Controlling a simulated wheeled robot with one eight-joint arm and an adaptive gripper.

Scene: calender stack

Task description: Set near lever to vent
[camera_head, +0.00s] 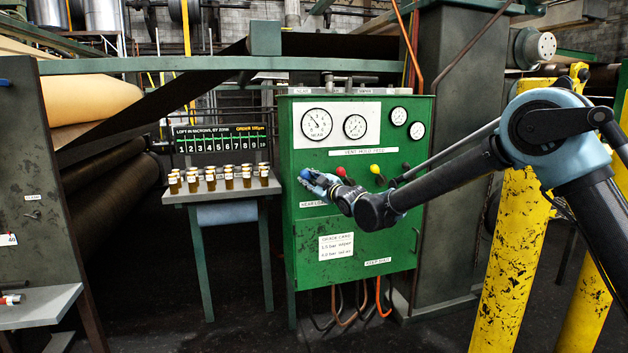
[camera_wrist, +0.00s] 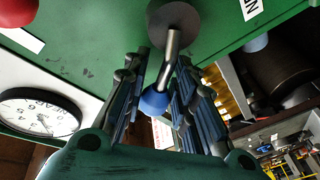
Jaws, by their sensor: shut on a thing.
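The near lever has a dark round pivot, a silver shaft (camera_wrist: 172,48) and a blue ball knob (camera_wrist: 153,103). In the wrist view the shaft slants from the green panel down between the two fingers. My gripper (camera_head: 318,182) is at the left part of the green panel (camera_head: 385,225) in the head view and hides most of that lever. It is shut on the near lever, with the fingers on both sides of the knob. The lever's exact position against its markings is hard to tell.
A red-knobbed lever (camera_head: 340,171) and a yellow-knobbed lever (camera_head: 375,168) are right of my gripper. Dials (camera_head: 317,124) sit above. A table (camera_head: 215,194) with several small jars stands left of the panel. Yellow posts (camera_head: 515,255) stand at right, near my arm.

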